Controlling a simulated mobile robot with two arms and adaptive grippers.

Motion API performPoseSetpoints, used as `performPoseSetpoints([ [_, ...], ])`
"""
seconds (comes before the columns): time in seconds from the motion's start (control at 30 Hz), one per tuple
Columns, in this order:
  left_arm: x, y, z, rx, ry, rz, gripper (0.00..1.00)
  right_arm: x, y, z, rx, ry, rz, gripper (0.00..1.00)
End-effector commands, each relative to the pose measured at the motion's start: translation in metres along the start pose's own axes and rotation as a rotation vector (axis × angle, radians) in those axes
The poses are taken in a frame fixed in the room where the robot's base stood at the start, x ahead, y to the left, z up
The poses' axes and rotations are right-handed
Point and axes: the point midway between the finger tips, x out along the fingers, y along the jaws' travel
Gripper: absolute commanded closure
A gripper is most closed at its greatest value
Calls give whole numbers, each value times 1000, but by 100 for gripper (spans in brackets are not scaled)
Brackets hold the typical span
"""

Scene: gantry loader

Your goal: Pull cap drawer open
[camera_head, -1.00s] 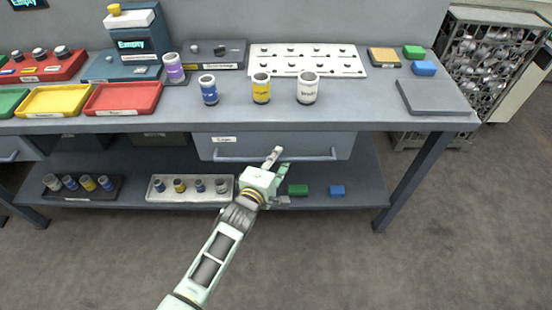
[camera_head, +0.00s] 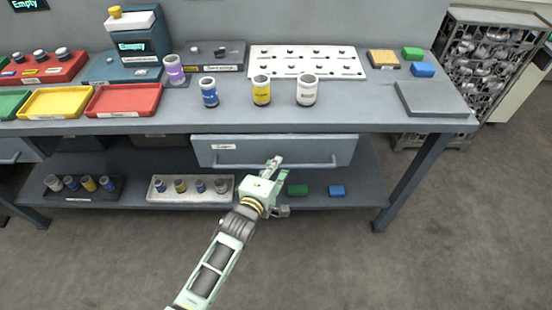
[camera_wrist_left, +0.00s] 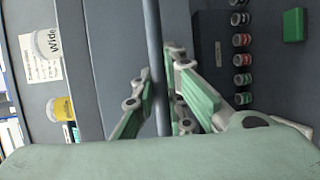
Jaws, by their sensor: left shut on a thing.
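The cap drawer (camera_head: 240,151) hangs under the worktop and has a small white label at its left. Its front stands slightly forward of the bench edge. A long bar handle (camera_head: 222,167) runs along its front. My left gripper (camera_head: 276,165) is at the middle of the handle. In the left wrist view, the handle (camera_wrist_left: 155,60) runs between the fingers of my left gripper (camera_wrist_left: 158,105), which are closed around it. The inside of the drawer is not visible. My right gripper is not in view.
Blue, yellow and white cans (camera_head: 261,91) stand on the worktop above the drawer. Red (camera_head: 122,99) and yellow trays are at the left. The shelf below holds a white rack (camera_head: 190,198) with several small cans, a green block (camera_head: 298,190) and a blue block (camera_head: 337,191). The floor in front is clear.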

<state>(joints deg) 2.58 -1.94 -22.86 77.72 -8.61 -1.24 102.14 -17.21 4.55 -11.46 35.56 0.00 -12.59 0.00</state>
Motion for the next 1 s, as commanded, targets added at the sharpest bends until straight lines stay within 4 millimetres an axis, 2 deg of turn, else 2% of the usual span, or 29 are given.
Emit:
performPoseSetpoints([
  [0.03, -11, 1, 5, -12, 0, -4, 100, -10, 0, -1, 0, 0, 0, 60],
  [0.3, -71, -11, 29, -13, 1, -6, 100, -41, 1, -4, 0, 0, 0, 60],
  [0.6, -133, -26, 54, -10, 1, -4, 100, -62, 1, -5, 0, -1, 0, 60],
  [0.8, -159, -33, 66, -8, 1, -1, 100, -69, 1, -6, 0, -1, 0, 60],
  [1.0, -172, -36, 71, -7, 1, 1, 100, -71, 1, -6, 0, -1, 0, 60],
])
